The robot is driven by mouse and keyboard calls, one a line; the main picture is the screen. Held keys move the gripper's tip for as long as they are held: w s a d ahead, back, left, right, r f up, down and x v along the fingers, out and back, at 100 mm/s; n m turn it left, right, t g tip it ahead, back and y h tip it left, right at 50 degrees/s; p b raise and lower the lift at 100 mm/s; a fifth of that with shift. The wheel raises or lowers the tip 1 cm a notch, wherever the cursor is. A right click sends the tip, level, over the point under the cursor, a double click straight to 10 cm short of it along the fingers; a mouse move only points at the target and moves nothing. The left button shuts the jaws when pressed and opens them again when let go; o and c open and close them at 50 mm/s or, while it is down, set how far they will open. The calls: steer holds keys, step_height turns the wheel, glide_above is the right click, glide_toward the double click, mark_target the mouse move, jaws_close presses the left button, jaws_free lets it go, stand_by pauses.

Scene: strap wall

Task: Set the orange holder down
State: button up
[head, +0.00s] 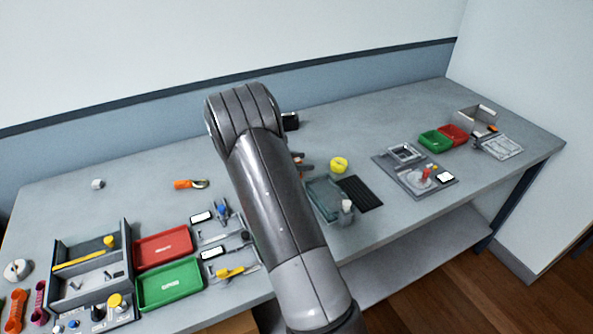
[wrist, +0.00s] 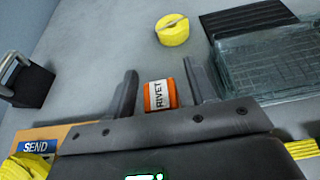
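The orange holder (wrist: 173,96), with a white label reading RIVET, is in the wrist view between the two fingers of my gripper (wrist: 160,72). A strip of grey shows between the holder and each finger, so the fingers look open around it and apart from it. The holder's lower part is hidden by the gripper body. In the head view my arm covers most of this spot; only a small bit of orange and dark finger shows at its right side. I cannot tell how closely the holder's base meets the table.
A yellow roll (wrist: 173,30) lies beyond the fingers, with a black ribbed mat (wrist: 245,20) and a clear greenish tray (wrist: 265,62) to the right. A black block (wrist: 28,85) is at left. Red (head: 163,247) and green (head: 169,285) trays stand left on the grey table (head: 120,212).

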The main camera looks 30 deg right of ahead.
jaws_close()
stand_by(0.3)
steer(key=shift+r, duration=0.6)
step_height(320, 180, up, 3)
steer(key=shift+f, duration=0.15)
steer(key=s+d+r, duration=0.7)
steer(key=s, duration=0.2)
steer(key=shift+d, duration=0.2)
